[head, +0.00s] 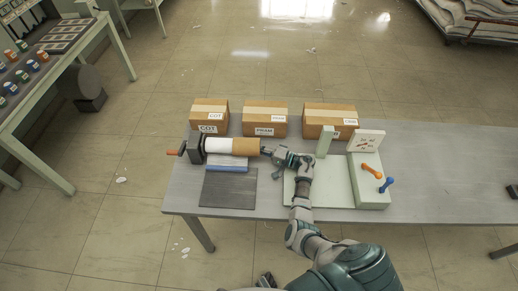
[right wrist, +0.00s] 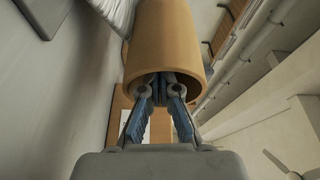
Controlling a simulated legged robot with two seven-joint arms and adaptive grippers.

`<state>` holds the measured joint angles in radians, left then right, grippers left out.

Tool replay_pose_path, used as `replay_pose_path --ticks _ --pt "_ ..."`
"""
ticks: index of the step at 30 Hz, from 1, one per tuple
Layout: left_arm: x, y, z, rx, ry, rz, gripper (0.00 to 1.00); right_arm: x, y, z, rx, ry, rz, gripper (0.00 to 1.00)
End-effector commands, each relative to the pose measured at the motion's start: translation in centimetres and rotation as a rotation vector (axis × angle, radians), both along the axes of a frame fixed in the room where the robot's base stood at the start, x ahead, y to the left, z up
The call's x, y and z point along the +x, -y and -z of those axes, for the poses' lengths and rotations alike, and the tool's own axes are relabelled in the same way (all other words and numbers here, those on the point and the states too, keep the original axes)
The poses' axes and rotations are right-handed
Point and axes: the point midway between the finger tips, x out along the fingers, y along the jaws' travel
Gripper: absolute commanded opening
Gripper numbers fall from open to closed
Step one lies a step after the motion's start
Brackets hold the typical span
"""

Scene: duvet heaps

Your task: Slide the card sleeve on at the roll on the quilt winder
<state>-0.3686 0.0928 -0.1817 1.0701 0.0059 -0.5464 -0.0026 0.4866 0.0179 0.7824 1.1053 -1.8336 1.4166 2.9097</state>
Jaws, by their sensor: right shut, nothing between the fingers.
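The brown card sleeve (head: 246,147) lies level in line with the white roll (head: 218,145) on the quilt winder (head: 194,149). Its left end meets the white roll; how far it reaches over the roll is hidden. My right gripper (head: 268,151) is at the sleeve's right end, shut with nothing in its fingers. In the right wrist view the sleeve (right wrist: 167,40) shows its open mouth towards me, and the fingertips (right wrist: 163,84) are at this mouth, partly hidden by its rim. My left gripper is not in view.
Several cardboard boxes (head: 265,118) stand along the table's back edge. A dark mat (head: 228,188) lies in front of the winder. A pale block with orange and blue pegs (head: 370,187) stands right of my arm.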

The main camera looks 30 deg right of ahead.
Motion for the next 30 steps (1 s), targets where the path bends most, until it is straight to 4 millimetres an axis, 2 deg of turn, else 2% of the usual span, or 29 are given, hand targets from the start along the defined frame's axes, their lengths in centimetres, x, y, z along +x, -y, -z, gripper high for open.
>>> replay_pose_path --ticks 1,5,12,20,23,30 --pt "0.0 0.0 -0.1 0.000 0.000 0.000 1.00 0.1 -0.6 -0.1 0.003 0.002 -0.008 0.00" --pt "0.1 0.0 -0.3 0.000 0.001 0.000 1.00 0.1 -0.6 -0.2 0.002 0.002 -0.012 0.00" --pt "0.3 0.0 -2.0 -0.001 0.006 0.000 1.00 -1.1 1.3 -0.4 0.002 -0.001 -0.011 0.00" --pt "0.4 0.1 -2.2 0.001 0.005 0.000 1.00 -1.8 2.6 0.1 0.003 0.000 -0.007 0.00" --pt "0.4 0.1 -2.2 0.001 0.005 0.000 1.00 -2.9 3.5 0.2 0.001 -0.002 -0.007 0.00" --pt "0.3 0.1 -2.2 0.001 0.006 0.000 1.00 -6.9 6.9 0.4 -0.002 -0.002 -0.009 0.00"
